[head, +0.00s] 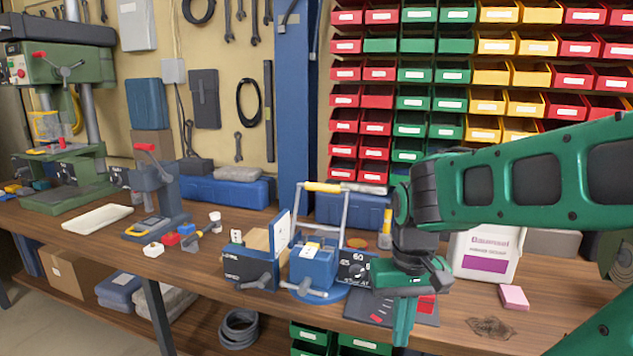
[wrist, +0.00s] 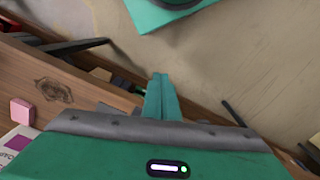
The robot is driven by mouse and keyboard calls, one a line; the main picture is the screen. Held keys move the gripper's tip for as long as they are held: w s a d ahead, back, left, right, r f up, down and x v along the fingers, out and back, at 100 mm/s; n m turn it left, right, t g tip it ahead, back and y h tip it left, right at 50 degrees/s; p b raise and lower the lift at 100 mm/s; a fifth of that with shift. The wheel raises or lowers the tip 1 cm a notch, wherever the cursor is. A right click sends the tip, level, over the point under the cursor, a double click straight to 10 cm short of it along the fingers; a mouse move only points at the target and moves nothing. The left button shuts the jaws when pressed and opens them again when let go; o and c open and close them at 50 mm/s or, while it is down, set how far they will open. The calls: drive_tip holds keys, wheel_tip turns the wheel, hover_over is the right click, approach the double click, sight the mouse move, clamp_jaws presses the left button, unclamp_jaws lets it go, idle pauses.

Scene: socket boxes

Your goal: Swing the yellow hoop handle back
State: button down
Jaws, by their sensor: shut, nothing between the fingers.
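A hoop handle with a yellow grip (head: 322,187) and grey side bars stands roughly upright over a blue box (head: 314,266) on the workbench in the head view. Dark panels with white markings flank the blue box, and a pale upright plate (head: 282,234) stands at its left. My gripper (head: 403,338) points down at the bench's front edge, to the right of the box and apart from the handle. In the wrist view its green fingers (wrist: 160,92) are together and empty. The handle is not visible in the wrist view.
A dark mat (head: 418,313) with red pieces lies by my gripper. A white container (head: 487,252) and a pink block (head: 514,297) are at the right. A grey vise-like tool (head: 157,190) stands at the left. Coloured bins (head: 430,75) fill the back wall.

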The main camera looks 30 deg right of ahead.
wheel_tip(320, 180, up, 2)
drive_tip(key=d+r+n, duration=0.1)
drive_tip(key=d, duration=0.1)
wheel_tip(320, 180, up, 26)
drive_tip(key=n+t+h, duration=0.5)
drive_tip(key=n+h, duration=0.1)
drive_tip(key=n, duration=0.7)
hover_over(322, 186)
drive_tip(key=s+a, duration=0.7)
drive_tip(key=a, duration=0.2)
drive_tip(key=x, duration=1.3)
drive_tip(key=shift+w+d, duration=0.2)
drive_tip(key=shift+d, duration=0.25)
drive_tip(key=shift+w+d+f, duration=0.3)
drive_tip(key=shift+w+d, duration=0.3)
drive_tip(key=shift+d, duration=0.2)
